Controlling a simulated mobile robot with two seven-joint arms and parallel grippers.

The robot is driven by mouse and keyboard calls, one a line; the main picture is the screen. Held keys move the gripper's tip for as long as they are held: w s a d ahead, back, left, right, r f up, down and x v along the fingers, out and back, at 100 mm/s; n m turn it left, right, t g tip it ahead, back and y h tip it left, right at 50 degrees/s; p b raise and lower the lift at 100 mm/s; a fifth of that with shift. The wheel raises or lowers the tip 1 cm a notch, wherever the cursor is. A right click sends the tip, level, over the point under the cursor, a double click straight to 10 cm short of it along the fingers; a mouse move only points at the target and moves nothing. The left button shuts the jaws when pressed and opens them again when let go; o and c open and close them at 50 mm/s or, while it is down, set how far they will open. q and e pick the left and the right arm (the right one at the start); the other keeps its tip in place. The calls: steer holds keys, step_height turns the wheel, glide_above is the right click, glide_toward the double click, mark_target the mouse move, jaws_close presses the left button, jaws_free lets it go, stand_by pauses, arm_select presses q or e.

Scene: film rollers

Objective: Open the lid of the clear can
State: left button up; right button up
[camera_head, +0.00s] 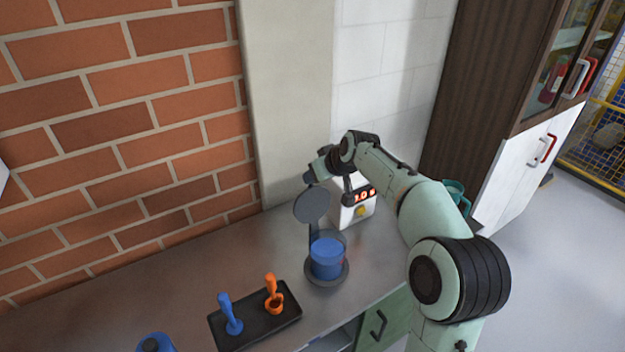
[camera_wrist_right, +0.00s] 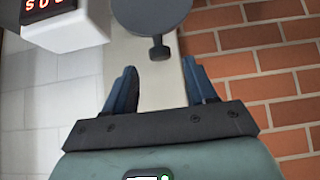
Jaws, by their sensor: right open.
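The clear can (camera_head: 326,260) stands on the counter on a dark round base, with blue contents showing inside. Its dark grey round lid (camera_head: 311,204) stands raised and tilted up above the can's left rear side, joined to it by a thin post. In the right wrist view the lid (camera_wrist_right: 150,14) is at the top, with its small knob (camera_wrist_right: 158,50) pointing toward the gap between my fingers. My right gripper (camera_wrist_right: 162,82) is open, with nothing between its fingers. In the head view it (camera_head: 314,170) is just above and behind the lid. My left gripper is not in view.
A white device with a red digital display (camera_head: 352,204) stands close behind the can, beside my right arm. A black tray (camera_head: 258,318) with a blue and an orange piece lies front left. A blue object (camera_head: 157,342) is at the bottom edge. A brick wall bounds the left.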

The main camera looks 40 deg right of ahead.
steer(key=v, duration=0.6)
steer(key=shift+s+a+r, duration=0.1)
stand_by(0.4)
